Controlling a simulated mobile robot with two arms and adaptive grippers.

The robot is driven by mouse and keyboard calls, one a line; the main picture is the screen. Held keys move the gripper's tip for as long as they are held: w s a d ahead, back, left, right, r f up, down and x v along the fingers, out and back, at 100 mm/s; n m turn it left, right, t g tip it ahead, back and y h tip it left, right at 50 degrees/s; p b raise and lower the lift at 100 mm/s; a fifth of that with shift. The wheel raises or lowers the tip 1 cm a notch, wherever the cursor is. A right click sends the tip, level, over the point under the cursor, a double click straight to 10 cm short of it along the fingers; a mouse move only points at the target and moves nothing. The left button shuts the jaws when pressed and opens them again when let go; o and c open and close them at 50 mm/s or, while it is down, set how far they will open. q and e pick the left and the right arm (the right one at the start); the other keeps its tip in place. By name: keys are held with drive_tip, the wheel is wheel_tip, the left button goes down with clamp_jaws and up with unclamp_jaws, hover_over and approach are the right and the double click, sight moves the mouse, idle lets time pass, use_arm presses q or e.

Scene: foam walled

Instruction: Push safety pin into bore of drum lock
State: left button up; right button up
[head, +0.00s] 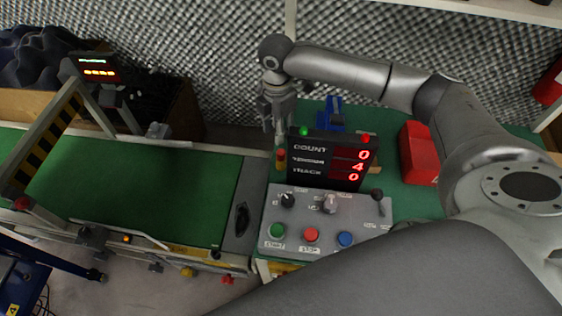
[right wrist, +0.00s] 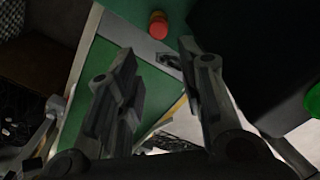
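My right gripper (head: 273,126) hangs pointing down behind the left end of the counter display. In the right wrist view its two fingers (right wrist: 160,62) stand apart with nothing between them. A small red and yellow upright piece (head: 281,159) stands just below the gripper, left of the display. A red-topped cylinder (right wrist: 158,22) shows beyond the fingertips in the right wrist view. I cannot tell whether either is the safety pin. A dark slotted recess (head: 242,218) lies in the grey plate at the belt's end. I cannot make out the drum lock or its bore for certain. My left gripper is not visible.
The counter display (head: 330,158) and a grey control panel (head: 325,222) with buttons stand close to the gripper. A green conveyor belt (head: 135,195) lies clear at left, under a striped gate (head: 45,140). A red box (head: 418,153) sits right.

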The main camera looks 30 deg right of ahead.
hover_over(281, 152)
drive_tip(key=f, duration=0.6)
drive_tip(key=shift+a, duration=0.4)
drive_tip(key=shift+d+f, duration=0.2)
drive_tip(key=shift+f, duration=1.15)
drive_tip(key=shift+d+f, duration=0.2)
drive_tip(key=shift+f, duration=1.15)
clamp_jaws()
drive_tip(key=shift+r, duration=0.2)
